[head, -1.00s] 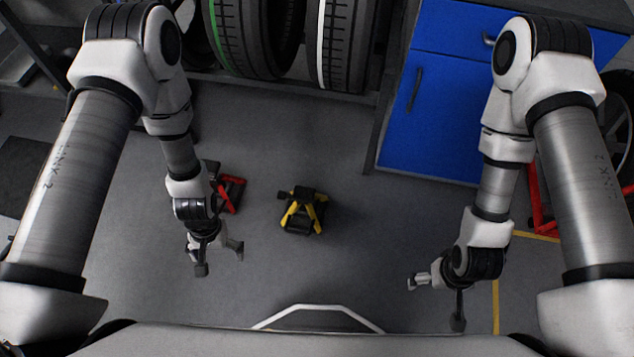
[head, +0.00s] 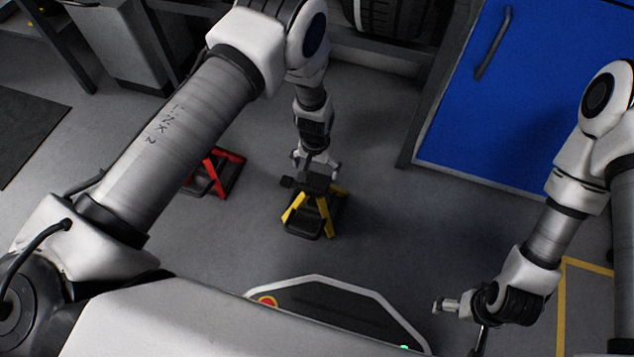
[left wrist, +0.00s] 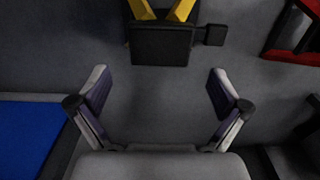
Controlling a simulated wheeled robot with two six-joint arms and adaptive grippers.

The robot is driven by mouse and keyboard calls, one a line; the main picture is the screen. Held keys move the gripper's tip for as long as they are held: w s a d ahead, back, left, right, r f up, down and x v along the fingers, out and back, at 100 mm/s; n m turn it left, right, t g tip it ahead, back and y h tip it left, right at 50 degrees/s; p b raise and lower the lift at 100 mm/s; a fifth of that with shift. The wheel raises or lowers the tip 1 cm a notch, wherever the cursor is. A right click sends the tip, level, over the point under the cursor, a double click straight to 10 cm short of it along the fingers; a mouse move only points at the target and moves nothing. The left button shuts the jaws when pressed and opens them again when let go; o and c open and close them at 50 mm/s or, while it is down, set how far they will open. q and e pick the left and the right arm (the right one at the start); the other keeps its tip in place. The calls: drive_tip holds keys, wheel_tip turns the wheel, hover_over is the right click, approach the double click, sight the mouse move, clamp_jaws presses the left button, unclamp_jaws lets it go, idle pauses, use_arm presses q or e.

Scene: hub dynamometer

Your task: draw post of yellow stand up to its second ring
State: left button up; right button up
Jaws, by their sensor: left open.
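The yellow stand (head: 328,215) is on the floor near the middle of the head view, with yellow legs, a dark base and a black top. My left gripper (head: 318,163) is open just beyond and above the stand's top in that view. In the left wrist view, the open fingers of my left gripper (left wrist: 160,92) have only floor between them. The stand's black top (left wrist: 162,45) lies ahead of them, apart from both. The post's rings cannot be made out. My right gripper (head: 462,318) looks open and empty, low at the right.
A red stand (head: 215,172) is on the floor left of the yellow one and also shows in the left wrist view (left wrist: 300,35). A blue cabinet (head: 530,100) stands at the right, and tyres (head: 392,18) are at the back. Floor around the yellow stand's front is clear.

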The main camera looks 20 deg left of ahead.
sight(316, 180)
use_arm(q)
wheel_tip(316, 180, down, 6)
drive_tip(key=b, duration=0.2)
drive_tip(key=shift+f+b, duration=0.1)
drive_tip(key=shift+b, duration=0.3)
use_arm(e)
wheel_tip(316, 180, down, 3)
drive_tip(key=shift+f, duration=0.15)
